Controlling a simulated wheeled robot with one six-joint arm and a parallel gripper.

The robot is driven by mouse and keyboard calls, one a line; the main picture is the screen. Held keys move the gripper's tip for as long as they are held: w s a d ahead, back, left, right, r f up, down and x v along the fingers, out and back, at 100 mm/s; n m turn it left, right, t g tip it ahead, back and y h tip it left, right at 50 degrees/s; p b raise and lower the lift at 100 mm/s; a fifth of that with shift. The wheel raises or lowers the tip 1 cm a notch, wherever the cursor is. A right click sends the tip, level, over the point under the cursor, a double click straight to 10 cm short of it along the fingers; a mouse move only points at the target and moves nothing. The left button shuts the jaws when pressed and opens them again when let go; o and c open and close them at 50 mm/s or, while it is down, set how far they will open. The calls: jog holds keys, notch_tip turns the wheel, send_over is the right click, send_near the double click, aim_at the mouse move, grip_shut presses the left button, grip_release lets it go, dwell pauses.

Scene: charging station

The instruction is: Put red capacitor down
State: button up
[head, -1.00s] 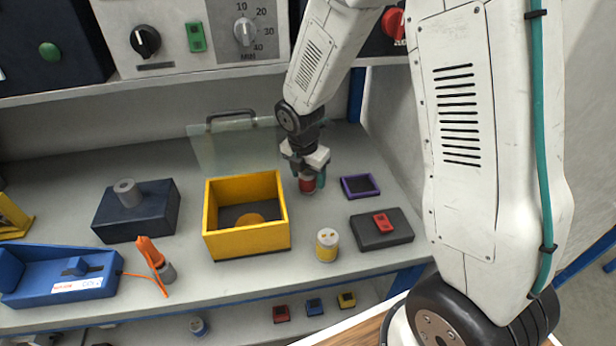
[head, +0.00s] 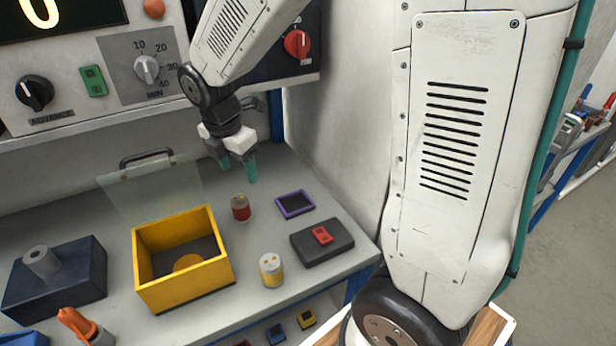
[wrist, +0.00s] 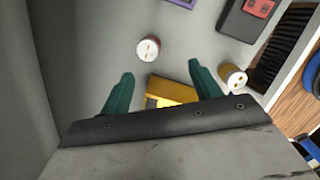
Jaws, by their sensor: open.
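The red capacitor (head: 240,208) stands upright on the grey bench, right of the yellow box and left of the purple-framed tray. In the wrist view its round top with two terminals (wrist: 148,48) shows beyond the fingertips. My gripper (head: 238,170) is open and empty, raised above and behind the capacitor, apart from it. Its green fingers (wrist: 160,75) are spread wide in the wrist view with nothing between them at the tips.
A yellow box (head: 186,290) with a clear raised lid (head: 150,190) stands left. A yellow capacitor (head: 271,270) stands in front. A purple-framed tray (head: 294,204) and a black block with a red piece (head: 323,247) lie right. A wall rises behind the bench.

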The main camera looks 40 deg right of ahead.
jog(key=s+d+r+m, duration=0.1)
jog(key=s+r+m, duration=0.2)
jog(key=s+m, duration=0.4)
jog(key=s+d+r+m+y, duration=0.1)
jog(key=s+r+m, duration=0.3)
jog(key=s+m, duration=0.3)
jog(key=s+d+r+m, duration=0.1)
jog(key=s+r+m, duration=0.2)
jog(key=s+m, duration=0.4)
jog(key=s, duration=0.3)
jog(key=shift+r+m, duration=0.2)
jog(key=shift+m, duration=0.2)
jog(key=shift+s, duration=0.1)
dwell(0.4)
